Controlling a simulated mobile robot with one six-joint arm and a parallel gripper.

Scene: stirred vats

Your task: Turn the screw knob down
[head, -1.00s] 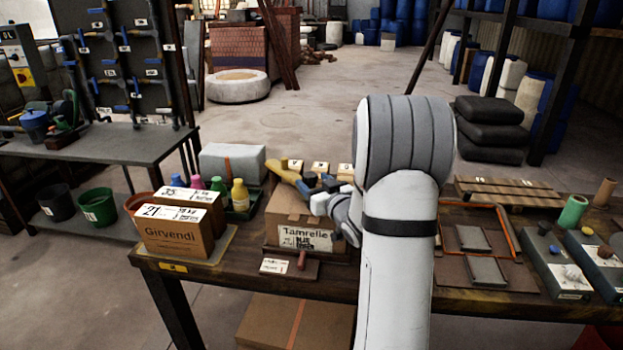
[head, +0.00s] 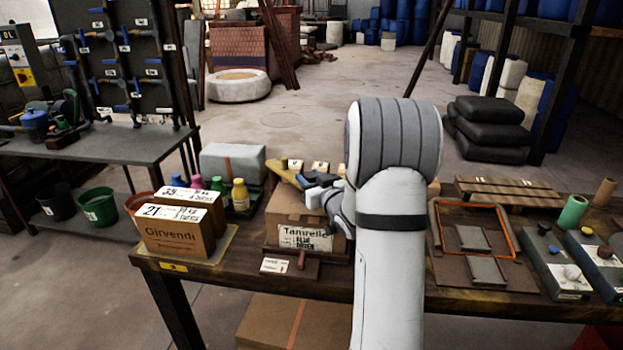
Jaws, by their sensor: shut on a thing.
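My gripper (head: 318,183) is at the end of my white and grey arm, above the back of the cardboard box marked Tamrelle (head: 283,232). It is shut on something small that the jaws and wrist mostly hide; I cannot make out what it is. I cannot tell for certain which thing is the screw knob.
The Girvendi boxes (head: 172,238) and several coloured bottles (head: 240,195) stand left of the gripper. A yellow tool (head: 284,172) and small labelled blocks (head: 320,167) lie close behind it. A brown tray with an orange edge (head: 437,235) lies right of my arm.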

